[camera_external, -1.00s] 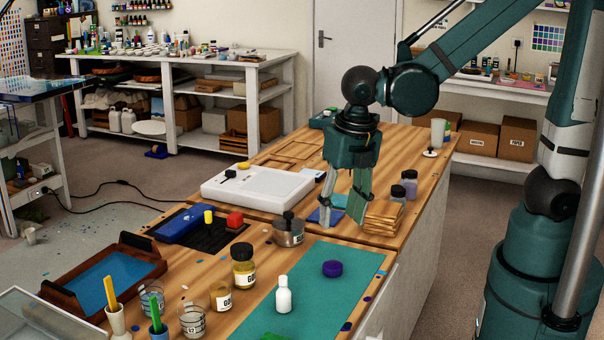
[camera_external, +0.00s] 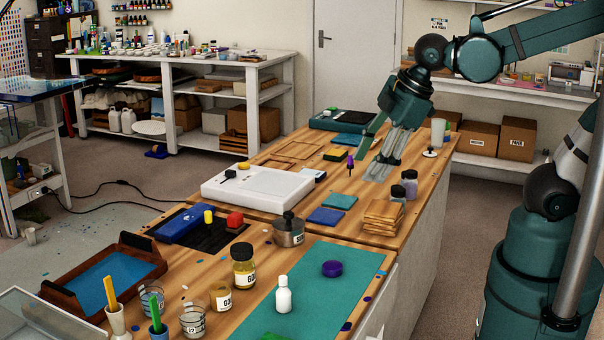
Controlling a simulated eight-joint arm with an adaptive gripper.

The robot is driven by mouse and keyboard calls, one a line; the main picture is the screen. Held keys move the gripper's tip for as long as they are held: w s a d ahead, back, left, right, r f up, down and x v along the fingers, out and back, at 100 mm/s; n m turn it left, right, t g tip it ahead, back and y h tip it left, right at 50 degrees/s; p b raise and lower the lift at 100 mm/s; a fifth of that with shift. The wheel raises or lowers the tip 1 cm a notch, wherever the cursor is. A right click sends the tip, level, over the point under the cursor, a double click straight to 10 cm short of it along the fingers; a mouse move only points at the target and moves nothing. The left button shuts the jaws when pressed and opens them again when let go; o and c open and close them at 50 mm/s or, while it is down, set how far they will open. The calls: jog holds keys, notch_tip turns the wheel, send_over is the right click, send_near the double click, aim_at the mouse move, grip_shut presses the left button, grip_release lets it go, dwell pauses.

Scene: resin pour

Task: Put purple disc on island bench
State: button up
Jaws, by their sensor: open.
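The purple disc (camera_external: 332,268) lies flat on the teal mat (camera_external: 312,298), on the near part of the wooden-topped island bench (camera_external: 225,322). My gripper (camera_external: 367,170) is open, over the far right part of the bench, well away from the disc. Its fingers point down and to the left, with nothing seen between them. A small purple upright item (camera_external: 350,162) is just left of the fingertips. I cannot tell whether it touches them.
A white bottle (camera_external: 284,295), an amber jar (camera_external: 243,266) and a metal pot (camera_external: 288,232) stand near the disc. Stacked wooden squares (camera_external: 383,216), blue squares (camera_external: 325,216) and two small jars (camera_external: 410,184) lie between my gripper and the mat.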

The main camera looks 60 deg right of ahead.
jog(key=s+d+r+m+t, duration=0.2)
jog(key=d+r+m, duration=0.1)
jog(key=m, duration=0.6)
jog(key=shift+s+d+m, duration=0.35)
jog(key=shift+d+m, duration=0.05)
jog(key=shift+d, duration=0.4)
